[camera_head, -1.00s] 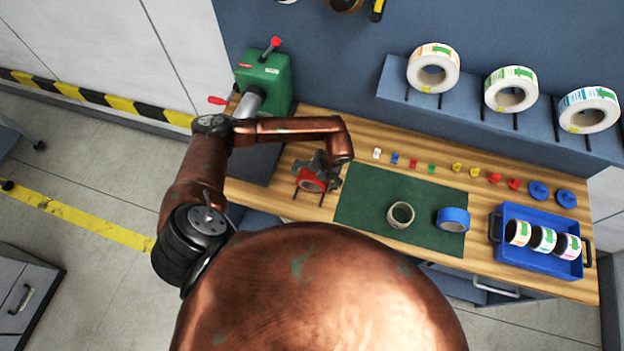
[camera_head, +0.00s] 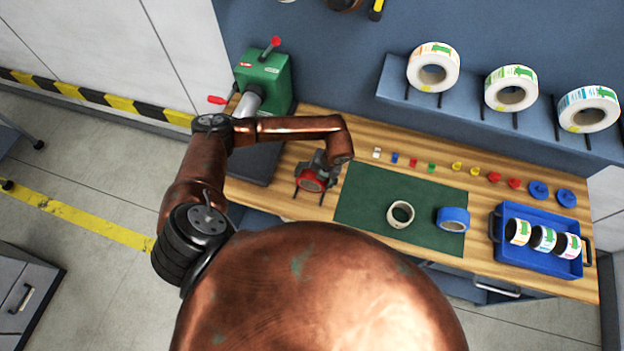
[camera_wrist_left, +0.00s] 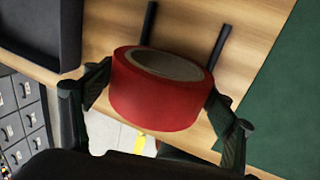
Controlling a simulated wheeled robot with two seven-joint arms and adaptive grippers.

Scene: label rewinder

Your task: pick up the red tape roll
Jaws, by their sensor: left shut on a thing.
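The red tape roll (camera_head: 311,180) is at the left part of the wooden bench, at two dark rods, left of the green mat. My left gripper (camera_head: 318,172) is shut on it. In the left wrist view the red roll (camera_wrist_left: 162,92) sits between the two fingers of the left gripper (camera_wrist_left: 160,105), one finger at each side. Its pale core faces up. I cannot tell whether it is clear of the bench. My right gripper is not in view.
The green mat (camera_head: 365,205) holds a cream roll (camera_head: 400,214) and a blue roll (camera_head: 453,219). A blue crate (camera_head: 512,262) with label rolls stands at right. A green machine (camera_head: 263,82) stands behind at left. Small coloured parts line the back.

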